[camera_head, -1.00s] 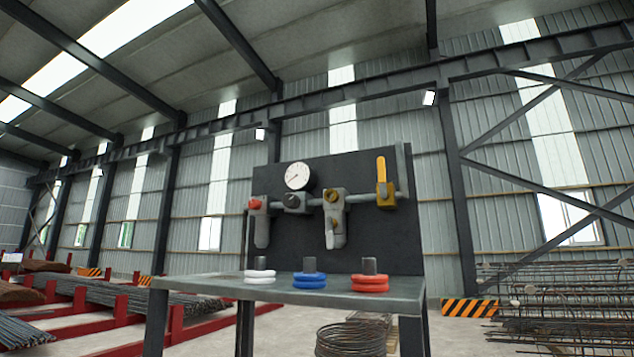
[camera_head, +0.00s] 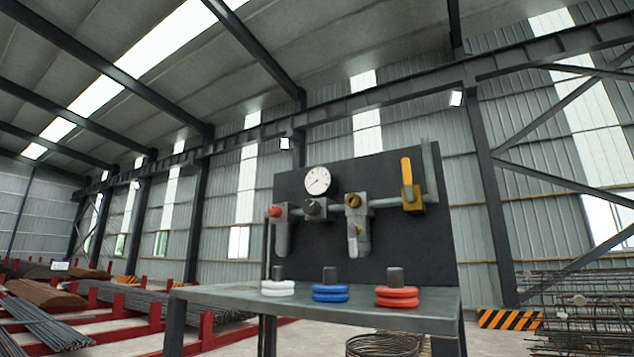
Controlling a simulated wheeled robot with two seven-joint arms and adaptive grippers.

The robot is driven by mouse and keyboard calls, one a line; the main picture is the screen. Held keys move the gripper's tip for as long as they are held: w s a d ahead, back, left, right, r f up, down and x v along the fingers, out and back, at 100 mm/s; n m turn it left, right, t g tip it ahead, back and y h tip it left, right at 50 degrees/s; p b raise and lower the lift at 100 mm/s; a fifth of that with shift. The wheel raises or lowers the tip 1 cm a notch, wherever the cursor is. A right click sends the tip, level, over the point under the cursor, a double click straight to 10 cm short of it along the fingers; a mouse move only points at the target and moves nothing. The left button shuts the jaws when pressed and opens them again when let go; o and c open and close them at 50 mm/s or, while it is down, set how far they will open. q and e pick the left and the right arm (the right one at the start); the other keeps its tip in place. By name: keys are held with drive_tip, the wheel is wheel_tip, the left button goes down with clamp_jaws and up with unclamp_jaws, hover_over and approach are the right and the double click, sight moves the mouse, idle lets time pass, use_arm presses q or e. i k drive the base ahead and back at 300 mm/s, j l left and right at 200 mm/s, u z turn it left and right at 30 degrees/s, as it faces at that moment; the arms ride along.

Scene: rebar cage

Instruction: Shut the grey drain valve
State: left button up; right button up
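A dark panel (camera_head: 300,190) stands upright at the back of a grey bench (camera_head: 200,292). A pipe with several fittings runs across it. A dark grey knob (camera_head: 315,207) sits on the pipe below a round white gauge (camera_head: 318,180). To its left is a red knob (camera_head: 274,211) on a grey body, to its right a yellow knob (camera_head: 353,200) above a grey bowl. At the far right a yellow lever (camera_head: 407,171) stands upright on its valve. I cannot tell for sure which part is the grey drain valve. Neither gripper is in view.
On the bench stand pegs with white rings (camera_head: 278,288), blue rings (camera_head: 330,293) and red rings (camera_head: 396,297). A wire coil (camera_head: 384,345) lies below. Red racks (camera_head: 207,331) with bars are at left, rebar mesh (camera_head: 590,312) at right. A striped block (camera_head: 508,319) stands beyond the bench.

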sight(353, 244)
drive_tip(key=i+j+z, duration=0.15)
drive_tip(key=j+z, duration=0.15)
drive_tip(key=j, duration=0.15)
drive_tip(key=j+z, duration=0.35)
drive_tip(key=i+j+z, duration=0.1)
drive_tip(key=j+z, duration=0.2)
drive_tip(key=j, duration=0.3)
drive_tip(key=j+z, duration=0.3)
drive_tip(key=j, duration=0.15)
drive_tip(key=k+j+z, duration=0.1)
drive_tip(key=j+z, duration=0.2)
drive_tip(key=j, duration=0.15)
drive_tip(key=k+j+z, duration=0.15)
drive_tip(key=j+z, duration=0.2)
drive_tip(key=k+j+z, duration=0.15)
drive_tip(key=j+z, duration=0.15)
drive_tip(key=j, duration=0.25)
drive_tip(key=k+j+z, duration=0.3)
drive_tip(key=i+j, duration=0.05)
drive_tip(key=i, duration=0.05)
